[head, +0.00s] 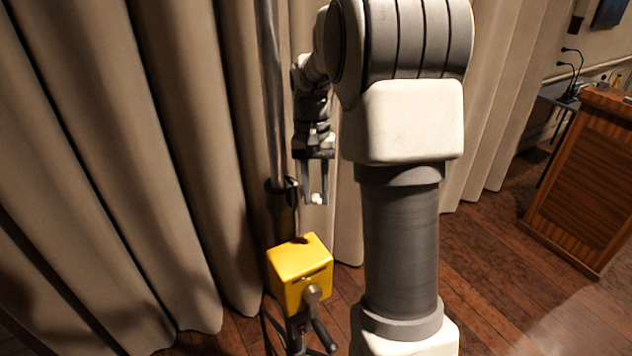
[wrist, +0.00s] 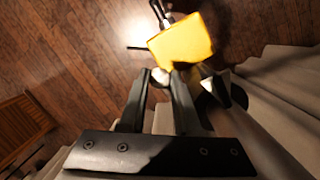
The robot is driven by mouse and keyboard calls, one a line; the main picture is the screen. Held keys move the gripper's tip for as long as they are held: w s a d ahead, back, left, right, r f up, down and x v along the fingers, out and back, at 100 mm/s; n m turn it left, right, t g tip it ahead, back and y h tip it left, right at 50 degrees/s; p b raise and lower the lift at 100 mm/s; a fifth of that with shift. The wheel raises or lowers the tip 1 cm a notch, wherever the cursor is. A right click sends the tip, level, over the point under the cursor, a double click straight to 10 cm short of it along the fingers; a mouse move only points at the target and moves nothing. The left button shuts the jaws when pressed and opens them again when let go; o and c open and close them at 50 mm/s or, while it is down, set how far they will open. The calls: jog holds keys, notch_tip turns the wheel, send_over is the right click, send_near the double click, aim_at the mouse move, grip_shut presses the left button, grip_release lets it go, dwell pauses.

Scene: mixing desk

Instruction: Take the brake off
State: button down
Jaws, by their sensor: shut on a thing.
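A small pale round knob (head: 317,199) sits between the fingertips of my gripper (head: 316,196). In the wrist view the knob (wrist: 160,78) shows between the two finger ends, and my gripper (wrist: 162,84) is shut on it. I take the knob to be the brake's handle; how it joins the stand is hidden. A yellow winch box (head: 300,262) with a crank (head: 313,295) on its front is mounted on the stand below my gripper. The yellow box also shows just beyond the fingertips in the wrist view (wrist: 182,42).
A tall metal pole (head: 270,90) with a dark collar (head: 281,195) rises just left of my gripper. Beige curtains (head: 150,150) hang close behind. A wooden lectern (head: 585,175) stands at the right. The wooden floor (head: 490,285) between is clear.

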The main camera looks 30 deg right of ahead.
jog(key=shift+w+r, duration=0.1)
jog(key=shift+r, duration=0.05)
jog(key=c, duration=0.6)
grip_release()
jog(key=r, duration=0.2)
jog(key=w+r, duration=0.1)
jog(key=r, duration=0.3)
jog(key=shift+w+d+r, duration=0.2)
jog(key=shift+w, duration=0.05)
jog(key=shift+r, duration=0.45)
